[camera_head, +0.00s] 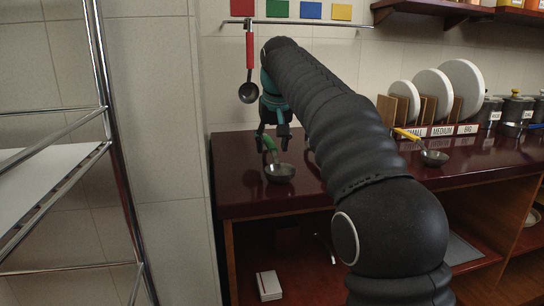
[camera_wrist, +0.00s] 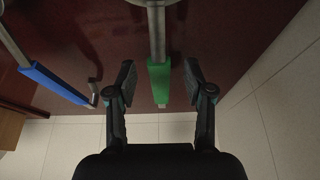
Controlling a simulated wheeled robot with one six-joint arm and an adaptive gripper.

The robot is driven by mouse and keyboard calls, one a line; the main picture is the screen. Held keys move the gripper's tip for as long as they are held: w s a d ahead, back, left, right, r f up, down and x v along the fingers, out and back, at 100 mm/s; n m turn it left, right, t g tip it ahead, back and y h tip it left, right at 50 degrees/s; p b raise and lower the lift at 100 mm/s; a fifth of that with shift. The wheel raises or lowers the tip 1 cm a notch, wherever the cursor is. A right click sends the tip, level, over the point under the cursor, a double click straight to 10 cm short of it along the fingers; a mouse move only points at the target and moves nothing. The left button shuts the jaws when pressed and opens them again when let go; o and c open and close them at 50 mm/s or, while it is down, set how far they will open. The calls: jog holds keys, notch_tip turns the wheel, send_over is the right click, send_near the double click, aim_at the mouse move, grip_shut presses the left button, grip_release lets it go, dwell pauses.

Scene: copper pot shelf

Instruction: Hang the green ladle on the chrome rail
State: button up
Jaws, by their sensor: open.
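The green ladle (camera_head: 279,172) lies near the front left of the dark red counter, its steel bowl towards me and its green handle towards the wall. My gripper (camera_head: 273,137) is open just above the handle. In the wrist view, the green handle (camera_wrist: 159,84) is between the spread fingers of my gripper (camera_wrist: 160,82), with a gap on both sides; the bowl is mostly out of frame. The chrome rail (camera_head: 300,23) is on the tiled wall above. The red ladle (camera_head: 249,62) hangs from its left part, below a red square.
A blue-handled utensil (camera_wrist: 54,84) lies left of the green handle in the wrist view. A yellow-handled ladle (camera_head: 434,158) lies on the counter (camera_head: 310,195), near a plate rack (camera_head: 395,108) and pots (camera_head: 515,107). A metal-framed rack (camera_head: 110,130) stands at left. Green, blue and yellow squares sit above the rail.

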aim_at(271, 144)
jog(key=shift+w+f, duration=0.15)
jog(key=shift+f, duration=0.25)
grip_shut()
jog(key=shift+r, duration=0.2)
jog(key=shift+r, duration=0.3)
notch_tip(271, 144, up, 4)
jog(key=shift+f+p, duration=0.2)
jog(key=shift+p, duration=0.85)
jog(key=s+d+r, duration=0.1)
jog(key=d+r, duration=0.5)
jog(key=d, duration=0.5)
jog(key=shift+s+d+r, duration=0.2)
jog(key=shift+d+r, duration=0.05)
jog(key=shift+r, duration=0.05)
